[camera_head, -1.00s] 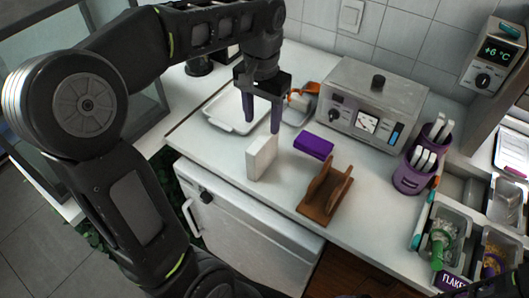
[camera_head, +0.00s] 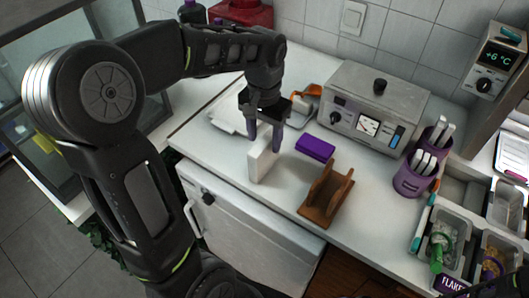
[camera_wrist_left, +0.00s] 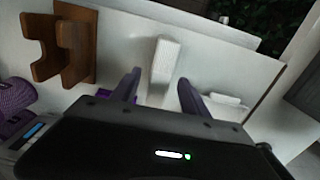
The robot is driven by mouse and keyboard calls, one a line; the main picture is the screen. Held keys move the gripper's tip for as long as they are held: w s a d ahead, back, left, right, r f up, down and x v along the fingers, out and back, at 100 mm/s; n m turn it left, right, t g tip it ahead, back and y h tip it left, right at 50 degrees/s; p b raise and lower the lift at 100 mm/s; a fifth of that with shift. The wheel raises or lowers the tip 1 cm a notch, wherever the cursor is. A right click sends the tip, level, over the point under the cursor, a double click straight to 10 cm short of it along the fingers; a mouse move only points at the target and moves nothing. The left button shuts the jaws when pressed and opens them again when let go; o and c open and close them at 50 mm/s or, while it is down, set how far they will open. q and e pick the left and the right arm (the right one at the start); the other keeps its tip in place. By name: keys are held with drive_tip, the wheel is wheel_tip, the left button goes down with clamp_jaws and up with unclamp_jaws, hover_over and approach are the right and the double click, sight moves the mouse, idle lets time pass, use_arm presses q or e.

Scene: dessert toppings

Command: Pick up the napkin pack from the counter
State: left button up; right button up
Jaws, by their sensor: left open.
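The white napkin pack (camera_head: 261,163) stands upright on the counter (camera_head: 222,165), near its front edge. In the left wrist view the pack (camera_wrist_left: 164,62) lies in line with the gap between my fingers. My left gripper (camera_head: 265,141) is open, pointing down at the pack's top, its purple fingers on either side in the head view. Whether a finger touches the pack cannot be told. The gripper also shows in the left wrist view (camera_wrist_left: 159,80) with its fingers apart.
A purple block (camera_head: 315,148) and a brown wooden holder (camera_head: 325,195) stand just right of the pack. A white tray (camera_head: 226,122) lies behind. A grey metal appliance (camera_head: 375,105) and purple cutlery cups (camera_head: 414,178) are farther right. The counter's front edge is close.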

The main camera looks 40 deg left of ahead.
use_arm(q)
wheel_tip(320, 180, down, 2)
drive_tip(key=shift+c, duration=0.5)
clamp_jaws()
idle(0.6)
